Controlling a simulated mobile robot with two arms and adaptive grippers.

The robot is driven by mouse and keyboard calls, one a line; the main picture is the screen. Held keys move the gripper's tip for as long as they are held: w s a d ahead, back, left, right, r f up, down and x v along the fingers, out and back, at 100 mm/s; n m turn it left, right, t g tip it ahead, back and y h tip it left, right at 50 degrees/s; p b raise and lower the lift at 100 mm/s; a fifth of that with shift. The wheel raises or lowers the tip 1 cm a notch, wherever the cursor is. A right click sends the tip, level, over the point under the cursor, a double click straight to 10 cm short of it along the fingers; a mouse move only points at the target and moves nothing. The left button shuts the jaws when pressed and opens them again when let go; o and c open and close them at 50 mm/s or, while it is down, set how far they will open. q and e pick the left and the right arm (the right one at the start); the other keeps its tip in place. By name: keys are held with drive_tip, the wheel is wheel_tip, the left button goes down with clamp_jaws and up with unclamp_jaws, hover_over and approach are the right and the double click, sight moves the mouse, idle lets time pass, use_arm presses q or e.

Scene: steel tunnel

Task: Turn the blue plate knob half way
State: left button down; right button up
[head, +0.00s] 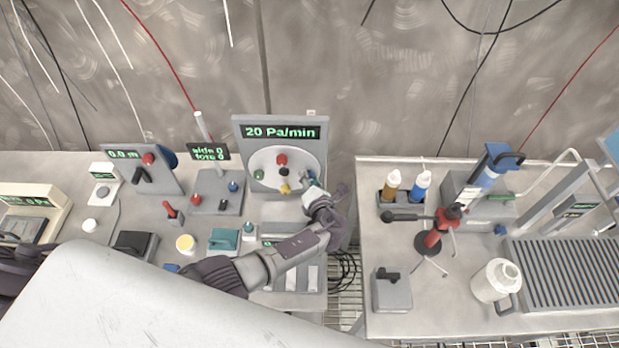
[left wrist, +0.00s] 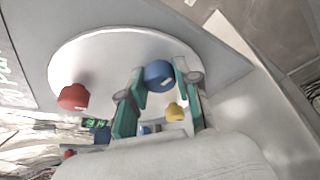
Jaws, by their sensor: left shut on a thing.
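A round white plate (head: 262,165) is set in a grey upright panel under a display reading "20 Pa/min". It carries a red knob (head: 281,160), a green knob (head: 259,174), a yellow knob (head: 285,189) and a dark centre piece. The blue knob (left wrist: 159,75) sits between the teal-padded fingers of my left gripper (left wrist: 160,70) in the left wrist view, a pale mark on its face. My left gripper (head: 309,182) is shut on it at the plate's right side and mostly hides it in the head view.
A smaller panel (head: 142,167) with a black lever and a switch box (head: 217,192) stand left of the plate. A gap separates the tables.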

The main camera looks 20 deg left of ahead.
use_arm(q)
drive_tip(key=c, duration=0.8)
unclamp_jaws()
drive_tip(key=v, duration=1.2)
drive_tip(key=shift+f, duration=0.1)
